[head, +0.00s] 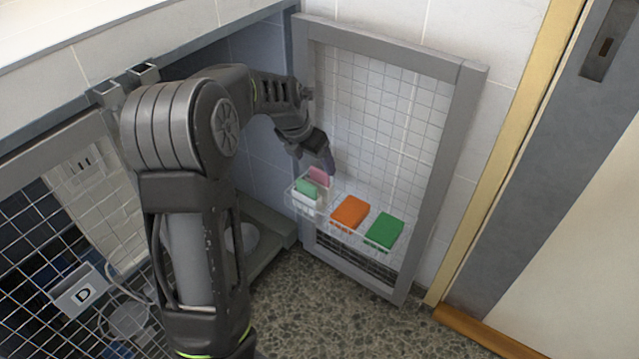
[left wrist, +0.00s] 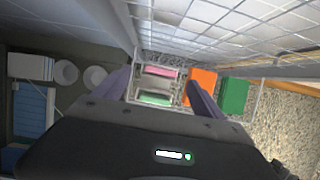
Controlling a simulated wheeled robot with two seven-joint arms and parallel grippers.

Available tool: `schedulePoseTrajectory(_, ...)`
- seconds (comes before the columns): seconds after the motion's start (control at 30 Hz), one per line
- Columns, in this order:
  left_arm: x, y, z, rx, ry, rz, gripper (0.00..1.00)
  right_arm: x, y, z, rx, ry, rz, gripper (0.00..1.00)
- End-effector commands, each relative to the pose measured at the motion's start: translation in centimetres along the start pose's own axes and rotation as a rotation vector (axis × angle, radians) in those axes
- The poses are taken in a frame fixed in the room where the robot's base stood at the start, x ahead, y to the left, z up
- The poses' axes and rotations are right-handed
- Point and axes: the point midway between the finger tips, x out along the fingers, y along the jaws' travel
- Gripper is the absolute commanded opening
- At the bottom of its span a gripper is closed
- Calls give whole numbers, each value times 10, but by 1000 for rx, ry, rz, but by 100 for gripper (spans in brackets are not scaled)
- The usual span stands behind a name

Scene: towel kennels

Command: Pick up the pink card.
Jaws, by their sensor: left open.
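The pink card (head: 319,177) stands upright in a small clear holder (head: 306,202) on the wire shelf of the open mesh door. A mint green card (head: 306,188) stands in front of it in the same holder. In the left wrist view the pink card (left wrist: 160,73) shows as a thin strip between my fingers, with the mint green card (left wrist: 154,99) nearer the gripper body. My left gripper (head: 322,168) is open and empty, just above the holder; its fingers (left wrist: 158,85) lie to either side of the cards. My right gripper is not in view.
An orange block (head: 350,213) and a green block (head: 384,231) lie on the shelf right of the holder. The mesh door (head: 440,150) stands behind the gripper. Speckled floor (head: 330,320) is clear below.

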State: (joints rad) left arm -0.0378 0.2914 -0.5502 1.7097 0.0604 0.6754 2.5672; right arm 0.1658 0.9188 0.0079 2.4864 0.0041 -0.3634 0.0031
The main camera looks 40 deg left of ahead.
Motion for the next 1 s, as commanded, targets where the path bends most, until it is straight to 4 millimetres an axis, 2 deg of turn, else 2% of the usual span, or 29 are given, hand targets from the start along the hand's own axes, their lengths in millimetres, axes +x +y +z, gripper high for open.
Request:
schedulePoseTrajectory(0.2, 36, -2, -4, 0, 2, 0, 80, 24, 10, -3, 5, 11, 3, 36)
schedulePoseTrajectory(0.33, 48, -2, -2, -1, 1, 0, 80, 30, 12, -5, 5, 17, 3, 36)
schedulePoseTrajectory(1.0, 49, -2, -1, 0, 0, 0, 79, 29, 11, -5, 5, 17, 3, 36)
